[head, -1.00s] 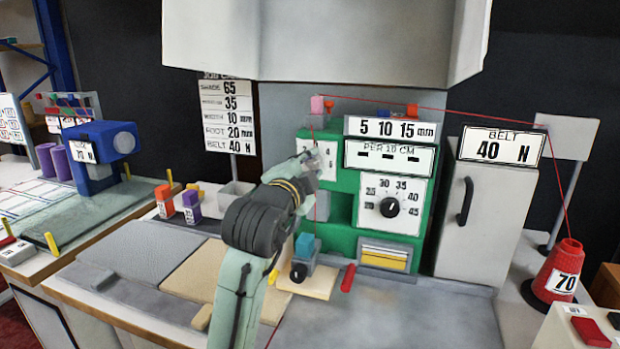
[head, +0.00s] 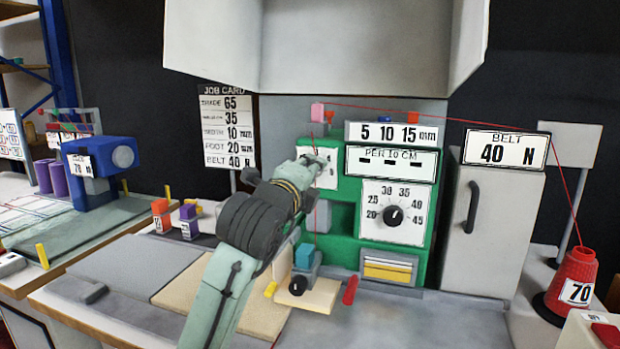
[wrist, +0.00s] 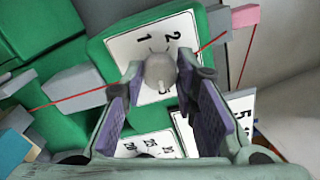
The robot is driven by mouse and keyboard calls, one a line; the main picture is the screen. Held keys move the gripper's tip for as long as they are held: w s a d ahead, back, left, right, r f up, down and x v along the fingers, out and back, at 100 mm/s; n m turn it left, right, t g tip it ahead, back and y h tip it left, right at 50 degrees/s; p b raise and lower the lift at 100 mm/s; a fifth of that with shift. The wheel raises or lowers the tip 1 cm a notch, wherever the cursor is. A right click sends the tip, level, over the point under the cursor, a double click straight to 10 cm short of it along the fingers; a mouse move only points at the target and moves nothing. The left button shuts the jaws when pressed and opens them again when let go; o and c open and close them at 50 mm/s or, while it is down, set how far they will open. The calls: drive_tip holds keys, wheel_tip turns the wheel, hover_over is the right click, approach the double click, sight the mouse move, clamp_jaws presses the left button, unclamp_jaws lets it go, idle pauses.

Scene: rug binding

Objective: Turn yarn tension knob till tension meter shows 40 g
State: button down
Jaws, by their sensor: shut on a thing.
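A small white dial plate (head: 326,178) is on the upper left of the green machine (head: 343,228). In the wrist view, this plate (wrist: 128,50) shows the digits 1 and 2 and a partly covered digit. A round grey knob (wrist: 160,69) with a pale pointer stands at its middle. My gripper (head: 312,162) is at this plate. In the wrist view, the fingertips of my gripper (wrist: 163,76) are on either side of the knob, shut on it. A meter sign (head: 506,150) on the pale cabinet reads BELT 40 N, not grams.
A larger black knob (head: 394,215) sits on a 20–45 dial to the right. The PER 10 CM panel (head: 391,162) shows dashes. Red yarn runs from a red cone (head: 573,278) over the machine. A small blue-topped block (head: 304,255) stands below my gripper.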

drive_tip(key=shift+m, duration=0.3)
drive_tip(key=c, duration=1.3)
unclamp_jaws()
drive_tip(key=shift+s, duration=0.1)
drive_tip(key=v, duration=1.2)
drive_tip(key=shift+r, duration=0.1)
